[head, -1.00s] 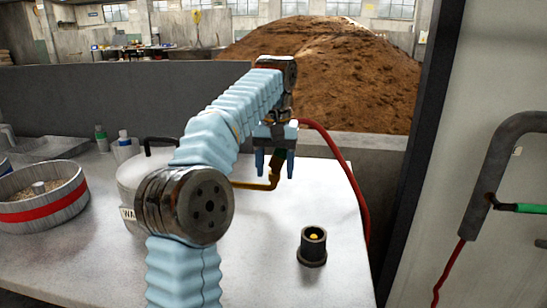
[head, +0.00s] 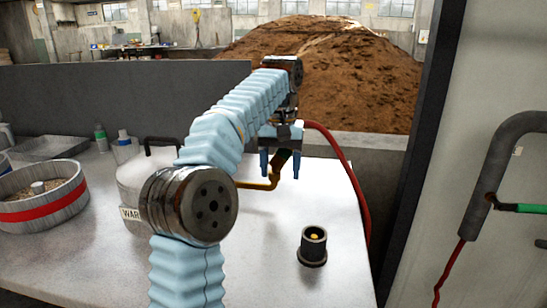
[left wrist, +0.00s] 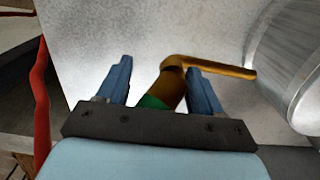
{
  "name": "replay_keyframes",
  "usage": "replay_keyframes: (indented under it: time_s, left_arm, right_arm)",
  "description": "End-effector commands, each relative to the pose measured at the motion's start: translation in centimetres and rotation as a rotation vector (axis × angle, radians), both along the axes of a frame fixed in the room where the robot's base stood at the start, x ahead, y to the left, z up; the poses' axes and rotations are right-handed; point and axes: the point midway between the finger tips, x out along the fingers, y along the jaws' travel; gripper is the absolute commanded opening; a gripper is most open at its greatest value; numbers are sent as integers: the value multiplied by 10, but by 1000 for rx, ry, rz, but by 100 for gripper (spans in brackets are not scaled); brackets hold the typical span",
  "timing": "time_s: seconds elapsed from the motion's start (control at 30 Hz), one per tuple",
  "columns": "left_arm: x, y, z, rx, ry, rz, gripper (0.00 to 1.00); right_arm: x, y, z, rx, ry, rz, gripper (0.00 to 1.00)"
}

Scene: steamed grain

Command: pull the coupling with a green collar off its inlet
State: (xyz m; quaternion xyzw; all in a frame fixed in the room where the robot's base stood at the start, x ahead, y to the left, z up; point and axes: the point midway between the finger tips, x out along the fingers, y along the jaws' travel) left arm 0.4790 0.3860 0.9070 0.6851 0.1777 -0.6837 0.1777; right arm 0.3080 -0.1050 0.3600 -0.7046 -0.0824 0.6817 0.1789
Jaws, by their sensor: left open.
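My left gripper (head: 280,174) is open above the far right part of the table, its fingers pointing down. The coupling shows partly behind the fingers in the head view as a dark green piece (head: 282,158). It joins the end of the bent brass inlet pipe (head: 258,186). In the left wrist view, the green collar (left wrist: 153,102) and the brass pipe (left wrist: 172,88) lie between the two open fingers (left wrist: 160,75). The gripper's own body hides the rest of the coupling. I cannot tell whether a finger touches it. My right gripper is not in view.
A red hose (head: 349,170) runs from behind the gripper down the table's right side. A black socket (head: 313,246) stands on the table, with clear surface around it. A metal pot (head: 130,180) and a red-banded pan (head: 45,212) stand left. A dark pipe (head: 490,175) is on the right panel.

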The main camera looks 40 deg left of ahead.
Motion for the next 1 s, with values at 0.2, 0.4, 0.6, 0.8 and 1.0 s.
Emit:
replay_keyframes:
  time_s: [0.2, 0.4, 0.6, 0.8, 1.0]
  left_arm:
    - [6, -9, -2, -10, -5, -19, 62]
    - [5, -9, -2, -10, -5, -20, 51]
    - [5, -9, -2, -9, -4, -19, 20]
    - [5, -10, -2, -9, -5, -20, 9]
    - [1, -10, 3, -9, -6, -20, 9]
  right_arm:
    - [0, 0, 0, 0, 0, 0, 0]
    - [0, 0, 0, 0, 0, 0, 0]
    - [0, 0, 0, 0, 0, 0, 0]
    - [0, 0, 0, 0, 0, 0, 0]
    - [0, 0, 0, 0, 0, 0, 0]
